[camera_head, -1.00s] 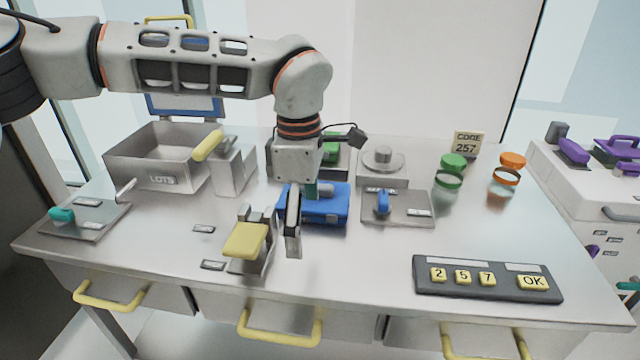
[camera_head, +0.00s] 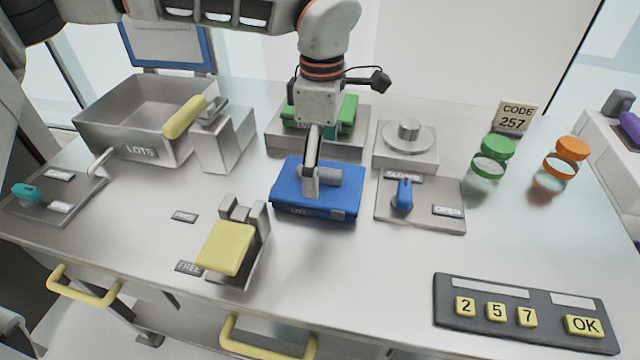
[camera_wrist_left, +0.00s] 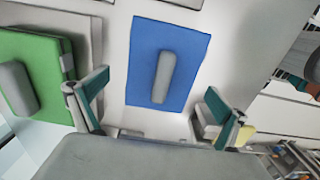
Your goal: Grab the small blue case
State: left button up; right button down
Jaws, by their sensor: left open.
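The small blue case (camera_head: 290,194) lies flat on the metal table, with a grey handle on its lid. My left gripper (camera_head: 312,190) points down over the case, and one finger hides part of the lid and handle. In the left wrist view the blue case (camera_wrist_left: 186,44) lies ahead, its grey handle in the middle of the lid. There the two teal-padded fingertips of my left gripper (camera_wrist_left: 155,100) are wide apart, with nothing between them. I cannot tell the exact height above the handle. My right gripper is not in view.
A green case (camera_head: 348,112) sits on a metal block behind the blue one. A yellow-padded clamp (camera_head: 226,248) stands front left. A blue-knobbed switch plate (camera_head: 420,212) is close on the right. The keypad (camera_head: 520,312) is front right.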

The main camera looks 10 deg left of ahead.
aim_at(319, 169)
pick_arm(q)
jog(key=f, duration=0.4)
jog(key=shift+s+a+b, duration=0.15)
jog(key=shift+s+b, duration=0.15)
jog(key=shift+s, duration=0.05)
jog(key=shift+w+f, duration=0.15)
jog(key=shift+f, duration=0.25)
jog(key=shift+r, duration=0.1)
jog(key=shift+c, duration=0.4)
jog(key=c, duration=1.3)
jog(key=shift+c, duration=0.2)
jog(key=shift+r, duration=0.1)
